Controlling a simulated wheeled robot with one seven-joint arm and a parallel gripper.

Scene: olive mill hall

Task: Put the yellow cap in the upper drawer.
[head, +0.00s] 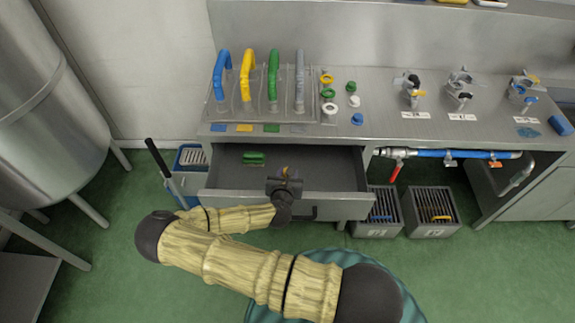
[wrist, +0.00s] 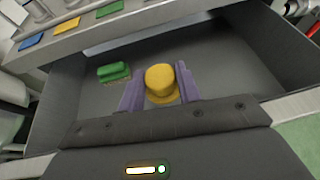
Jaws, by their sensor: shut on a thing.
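The yellow cap (wrist: 161,82) is between the two purple-grey fingers of my gripper (wrist: 158,90), which is shut on it. In the head view a small bit of the yellow cap (head: 285,171) shows beyond my gripper (head: 285,178). The upper drawer (head: 330,205) is pulled open under the steel counter. My gripper is over the drawer's opening, near its front wall. In the wrist view the drawer floor (wrist: 225,75) lies beyond the cap. Whether the cap touches the floor I cannot tell.
A green brush (head: 254,158) lies in the drawer, left of my gripper; it also shows in the wrist view (wrist: 114,72). The drawer's right half is clear. Coloured handles stand on the counter (head: 385,125) above. Two grated bins (head: 432,230) stand at lower right.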

